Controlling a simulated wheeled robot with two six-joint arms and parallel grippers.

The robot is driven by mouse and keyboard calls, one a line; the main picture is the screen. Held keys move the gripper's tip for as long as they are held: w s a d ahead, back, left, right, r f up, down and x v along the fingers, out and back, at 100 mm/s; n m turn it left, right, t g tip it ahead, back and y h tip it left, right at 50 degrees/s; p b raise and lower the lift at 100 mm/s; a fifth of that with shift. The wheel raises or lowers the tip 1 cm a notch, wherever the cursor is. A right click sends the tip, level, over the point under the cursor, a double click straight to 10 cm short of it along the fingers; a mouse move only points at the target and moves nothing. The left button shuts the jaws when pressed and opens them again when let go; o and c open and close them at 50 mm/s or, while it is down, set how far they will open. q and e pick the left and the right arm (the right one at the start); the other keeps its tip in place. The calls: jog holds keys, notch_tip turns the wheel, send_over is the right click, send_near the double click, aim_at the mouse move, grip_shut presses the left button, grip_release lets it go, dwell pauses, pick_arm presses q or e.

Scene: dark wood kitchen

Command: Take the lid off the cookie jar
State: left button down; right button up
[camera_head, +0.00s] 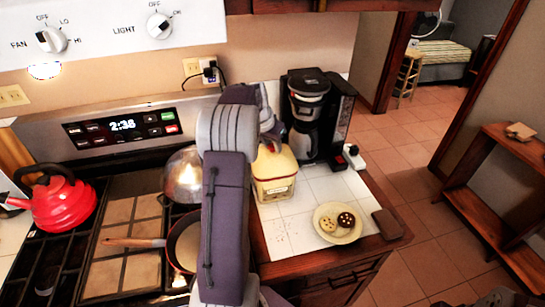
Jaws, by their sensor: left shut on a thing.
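The cookie jar (275,189) is a squat cream-yellow jar with a label on its front. It stands on the white tiled counter, right of the stove. My left arm crosses in front of it and hides its left side. My left gripper (272,141) is over the top of the jar, shut on the lid. The arm's wrist covers much of the lid, so I cannot tell whether the lid touches the jar or is slightly raised. My right gripper is not clearly in view; only grey parts of my body show at the bottom edge.
A black coffee maker (308,113) stands close behind the jar to the right. A plate (325,237) with two cookies and a brown block (388,224) are near the counter's right edge. On the stove are a red kettle (63,203), a pan (185,241) and a shiny metal dome (183,172).

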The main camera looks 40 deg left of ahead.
pick_arm(q)
jog(key=shift+s+d+f, duration=0.15)
jog(key=shift+s+f, duration=0.05)
jog(key=shift+f, duration=0.15)
jog(key=shift+w+r, duration=0.1)
jog(key=shift+r, duration=0.25)
jog(key=r, duration=0.3)
jog(key=shift+w+a, duration=0.2)
jog(key=shift+w, duration=0.05)
jog(key=w+d+r, duration=0.5)
jog(key=d+r, duration=0.2)
jog(key=d, duration=0.3)
jog(key=shift+d+r+p, duration=0.25)
jog(key=shift+r+p, duration=0.05)
jog(key=shift+p, duration=0.15)
jog(key=shift+w, duration=0.15)
